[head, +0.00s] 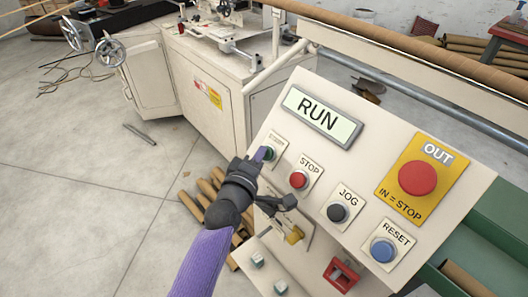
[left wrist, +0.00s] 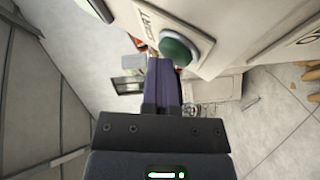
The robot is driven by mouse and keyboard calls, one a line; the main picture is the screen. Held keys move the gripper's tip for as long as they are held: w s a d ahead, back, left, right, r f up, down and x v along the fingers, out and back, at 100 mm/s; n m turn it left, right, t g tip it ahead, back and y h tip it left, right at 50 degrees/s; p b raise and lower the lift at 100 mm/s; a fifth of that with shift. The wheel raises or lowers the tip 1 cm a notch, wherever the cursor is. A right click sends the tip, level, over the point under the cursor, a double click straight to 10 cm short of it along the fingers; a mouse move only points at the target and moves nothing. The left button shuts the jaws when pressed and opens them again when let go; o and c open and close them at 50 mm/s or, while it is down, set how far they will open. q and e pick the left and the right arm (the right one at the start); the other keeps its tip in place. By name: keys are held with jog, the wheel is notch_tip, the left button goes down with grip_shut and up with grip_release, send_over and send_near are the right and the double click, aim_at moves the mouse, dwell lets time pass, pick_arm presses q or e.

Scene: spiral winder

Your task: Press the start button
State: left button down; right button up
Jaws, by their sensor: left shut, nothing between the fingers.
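The green start button (head: 268,153) is at the upper left of the slanted cream control panel (head: 353,100), left of the red STOP button (head: 298,180). In the left wrist view the green button (left wrist: 178,47) stands out from its label plate, just beyond the fingertips. My left gripper (head: 260,155) is shut and empty, its purple fingers pointing at the button. In the left wrist view the shut fingers (left wrist: 162,72) partly overlap the button's edge. I cannot tell whether they touch it. The panel display (head: 322,115) reads RUN. My right gripper is not in view.
The panel also carries a black JOG button (head: 338,212), a blue RESET button (head: 383,250) and a big red stop button (head: 417,178) on a yellow plate. Brown tubes (head: 203,205) lie on the floor behind my left arm. A long cardboard tube (head: 400,47) runs behind the panel.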

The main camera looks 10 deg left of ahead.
pick_arm(q)
jog(key=shift+s+a+r+p, duration=0.35)
jog(key=shift+s+r+p, duration=0.15)
jog(key=shift+p, duration=0.3)
jog(key=s+a+r+p, duration=0.1)
jog(key=p, duration=0.1)
jog(key=s+a+r+p, duration=0.1)
jog(key=s+r+p, duration=0.1)
jog(key=shift+a+r, duration=0.1)
jog(key=shift+a, duration=0.05)
dwell(0.7)
